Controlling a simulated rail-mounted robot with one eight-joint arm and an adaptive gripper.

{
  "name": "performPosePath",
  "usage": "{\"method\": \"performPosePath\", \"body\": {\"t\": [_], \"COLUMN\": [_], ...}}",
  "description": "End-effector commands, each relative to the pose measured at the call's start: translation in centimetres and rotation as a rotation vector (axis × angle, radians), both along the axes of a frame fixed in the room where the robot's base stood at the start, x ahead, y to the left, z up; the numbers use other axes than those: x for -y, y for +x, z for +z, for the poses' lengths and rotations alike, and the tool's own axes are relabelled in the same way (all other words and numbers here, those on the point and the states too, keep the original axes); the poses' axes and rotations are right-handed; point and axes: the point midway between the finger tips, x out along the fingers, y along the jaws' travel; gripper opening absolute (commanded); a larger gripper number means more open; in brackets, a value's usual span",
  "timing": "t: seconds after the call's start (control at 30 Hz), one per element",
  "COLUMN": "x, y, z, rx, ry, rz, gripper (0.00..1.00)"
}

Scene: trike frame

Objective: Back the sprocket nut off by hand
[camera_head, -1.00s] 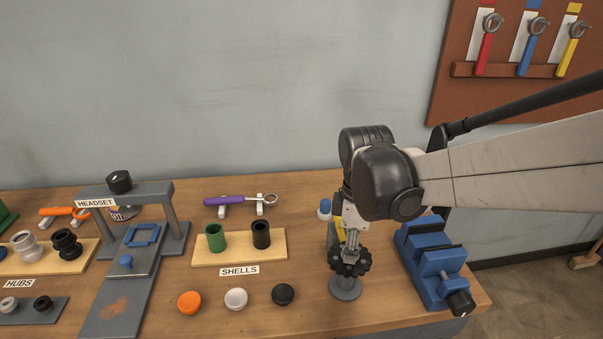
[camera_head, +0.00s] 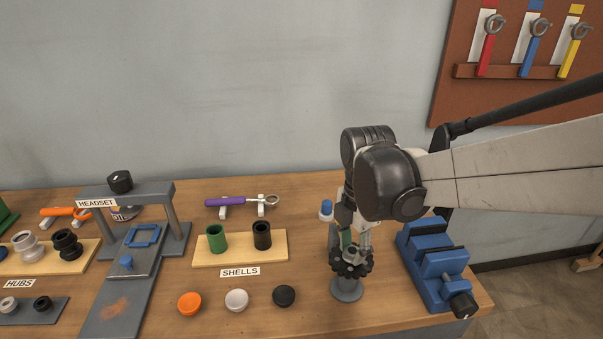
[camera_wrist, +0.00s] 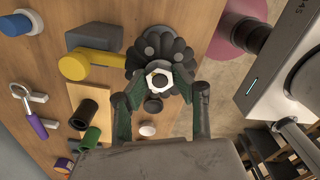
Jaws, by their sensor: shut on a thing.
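The sprocket nut (camera_wrist: 159,78) is a pale metal hex at the sprocket's middle. My gripper (camera_head: 354,247) points down over the sprocket. In the wrist view my gripper (camera_wrist: 159,87) has its green-padded fingers on either side of the nut, shut on it. The thread under the nut is hidden, so I cannot tell how high the nut sits.
A blue vise (camera_head: 438,265) stands close on the right. A white pot with a blue cap (camera_head: 326,210) is behind the stand. A yellow part (camera_wrist: 78,66) lies beside the sprocket. The shells board (camera_head: 210,258) and several small caps are to the left.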

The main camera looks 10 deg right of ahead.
Motion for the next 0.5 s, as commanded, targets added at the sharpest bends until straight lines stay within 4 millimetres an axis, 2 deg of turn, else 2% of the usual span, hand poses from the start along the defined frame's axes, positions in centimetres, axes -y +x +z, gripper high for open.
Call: {"method": "performPosePath", "body": {"t": [0.5], "x": [-0.03], "y": [-0.16], "z": [-0.13], "rx": [-0.002], "ry": [0.0], "rz": [0.033], "gripper": [0.0]}}
